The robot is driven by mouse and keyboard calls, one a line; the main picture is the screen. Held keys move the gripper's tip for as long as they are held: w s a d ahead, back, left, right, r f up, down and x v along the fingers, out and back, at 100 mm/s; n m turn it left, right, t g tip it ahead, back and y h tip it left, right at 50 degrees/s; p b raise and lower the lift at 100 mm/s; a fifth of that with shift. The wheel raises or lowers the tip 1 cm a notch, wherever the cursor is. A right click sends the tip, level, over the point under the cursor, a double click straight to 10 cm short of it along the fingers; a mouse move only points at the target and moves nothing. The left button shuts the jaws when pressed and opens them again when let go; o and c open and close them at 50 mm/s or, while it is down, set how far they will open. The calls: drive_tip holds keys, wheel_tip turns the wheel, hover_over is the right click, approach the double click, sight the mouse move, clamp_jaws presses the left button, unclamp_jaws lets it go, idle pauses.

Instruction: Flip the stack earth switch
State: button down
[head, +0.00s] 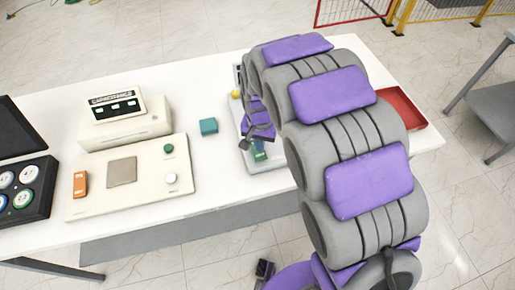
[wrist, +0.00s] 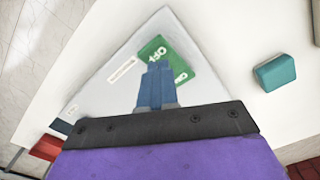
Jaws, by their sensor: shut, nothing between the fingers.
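A pale grey panel (wrist: 112,80) fills the middle of the wrist view. It carries a green plate (wrist: 178,52) with white lettering that seems to read "OFF". My gripper (wrist: 158,66) has its blue fingers together and empty. The fingertips overlap the green plate in the picture; I cannot tell whether they touch it. Any switch lever there is hidden behind the fingers. In the head view the same panel (head: 272,164) lies behind my arm, with a bit of green showing. My arm covers most of it.
A teal block (head: 208,126) sits on the white table (head: 215,170) left of the panel. A red tray (head: 402,108) is right of my arm.

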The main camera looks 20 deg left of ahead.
sight(259, 154)
drive_tip(key=shift+f, duration=1.5)
idle(1.1)
drive_tip(key=shift+r, duration=0.4)
drive_tip(key=shift+r+p, duration=1.2)
drive_tip(key=shift+r, duration=1.9)
